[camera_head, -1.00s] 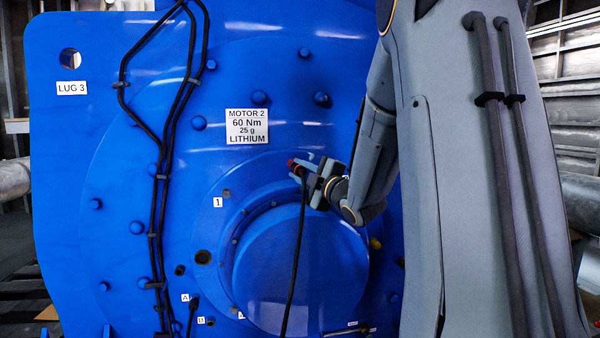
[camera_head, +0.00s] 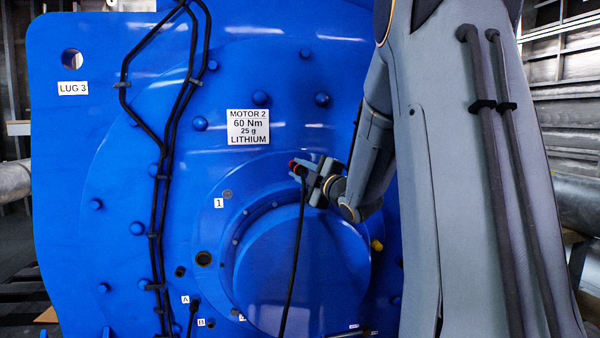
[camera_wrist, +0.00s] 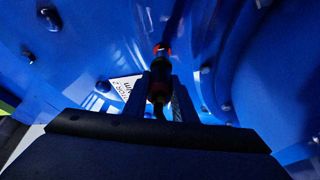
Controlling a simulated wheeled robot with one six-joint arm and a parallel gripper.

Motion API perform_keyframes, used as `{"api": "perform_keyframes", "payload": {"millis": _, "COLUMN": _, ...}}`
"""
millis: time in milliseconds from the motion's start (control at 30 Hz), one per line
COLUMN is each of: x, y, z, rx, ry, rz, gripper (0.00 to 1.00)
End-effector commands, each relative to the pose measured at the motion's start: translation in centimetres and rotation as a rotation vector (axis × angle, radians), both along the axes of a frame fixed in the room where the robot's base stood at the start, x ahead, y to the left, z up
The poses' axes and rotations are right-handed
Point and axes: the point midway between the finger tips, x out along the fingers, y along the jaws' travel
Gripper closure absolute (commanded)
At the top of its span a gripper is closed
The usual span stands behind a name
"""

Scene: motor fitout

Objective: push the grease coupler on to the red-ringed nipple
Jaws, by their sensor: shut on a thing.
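My gripper (camera_head: 306,172) is shut on the grease coupler, a dark body seen between the fingers in the wrist view (camera_wrist: 160,84). A black hose (camera_head: 296,250) hangs down from it. A red part (camera_head: 292,165) shows at the fingertips in the head view. In the wrist view a red ring (camera_wrist: 162,48) shows at the far end of the coupler, close in line with it. I cannot tell whether this red belongs to the nipple or the coupler, nor whether they touch. No other red-ringed nipple shows clearly.
The blue motor face (camera_head: 120,210) fills the view, with a raised round cover (camera_head: 305,265) below the gripper and several protruding bolts. Black cables (camera_head: 158,200) run down its left side. A yellow fitting (camera_head: 376,245) is right of the cover. A white label (camera_head: 248,127) is up-left.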

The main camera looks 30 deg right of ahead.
Motion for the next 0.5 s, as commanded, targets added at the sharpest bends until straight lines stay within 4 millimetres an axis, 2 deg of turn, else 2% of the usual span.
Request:
{"api": "perform_keyframes", "payload": {"millis": 300, "x": 0.7, "y": -0.19, "z": -0.02, "rx": 0.0, "ry": 0.0, "rz": 0.0, "gripper": 1.0}}
{"api": "perform_keyframes", "payload": {"millis": 333, "x": 0.72, "y": -0.19, "z": 0.0, "rx": 0.0, "ry": 0.0, "rz": 0.0, "gripper": 0.74}}
{"api": "perform_keyframes", "payload": {"millis": 433, "x": 0.68, "y": -0.19, "z": 0.02, "rx": 0.0, "ry": 0.0, "rz": 0.0, "gripper": 0.57}}
{"api": "perform_keyframes", "payload": {"millis": 500, "x": 0.67, "y": -0.19, "z": 0.02, "rx": 0.0, "ry": 0.0, "rz": 0.0, "gripper": 0.54}}
